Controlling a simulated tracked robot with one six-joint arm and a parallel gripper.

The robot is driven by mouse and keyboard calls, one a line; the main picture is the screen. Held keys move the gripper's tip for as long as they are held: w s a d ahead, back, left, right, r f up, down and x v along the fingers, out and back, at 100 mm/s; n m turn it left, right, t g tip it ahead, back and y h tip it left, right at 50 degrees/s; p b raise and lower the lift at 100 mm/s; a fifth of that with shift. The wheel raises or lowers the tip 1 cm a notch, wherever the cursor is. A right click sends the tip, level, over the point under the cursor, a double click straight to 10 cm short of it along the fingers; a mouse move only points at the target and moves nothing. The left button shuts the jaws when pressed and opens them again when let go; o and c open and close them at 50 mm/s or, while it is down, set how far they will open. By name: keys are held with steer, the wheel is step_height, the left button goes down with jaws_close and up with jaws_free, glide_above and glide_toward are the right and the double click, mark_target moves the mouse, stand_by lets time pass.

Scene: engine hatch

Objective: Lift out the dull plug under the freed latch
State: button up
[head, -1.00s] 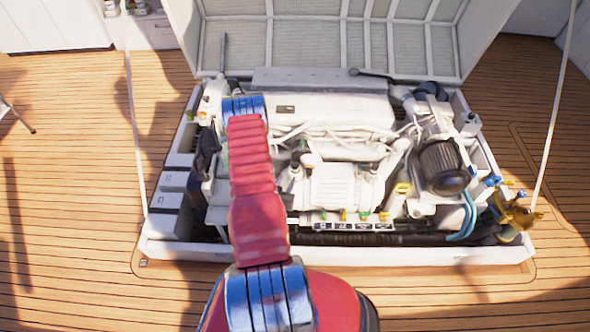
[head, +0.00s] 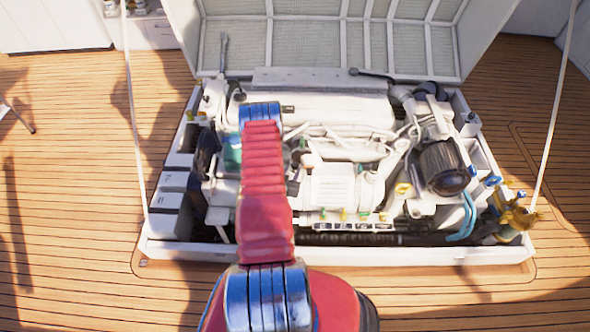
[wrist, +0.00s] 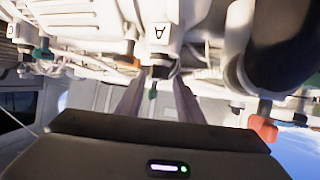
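In the wrist view my gripper (wrist: 158,80) has its two grey fingers apart, with a gap between them. A small dark plug-like piece (wrist: 158,72) shows in that gap, below a white fitting marked "A" (wrist: 160,35). A small green bit (wrist: 153,93) shows just under it. I cannot tell whether the fingers touch either one, or whether the dark piece is the dull plug. In the head view my red and blue arm hides the gripper and the spot it reaches. I cannot make out the freed latch.
The wrist view shows an orange-red knob (wrist: 262,128) and a thick dark cylinder (wrist: 285,50) close on the right. A green-tipped fitting (wrist: 40,52) is at left. In the head view the white engine (head: 335,190) fills the hatch box, with a black filter (head: 443,168) at right.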

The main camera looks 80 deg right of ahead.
mark_target(294, 167)
steer(key=shift+x, duration=2.6)
steer(key=shift+s, duration=0.15)
steer(key=shift+c, duration=0.4)
steer(key=shift+r, duration=0.1)
jaws_close()
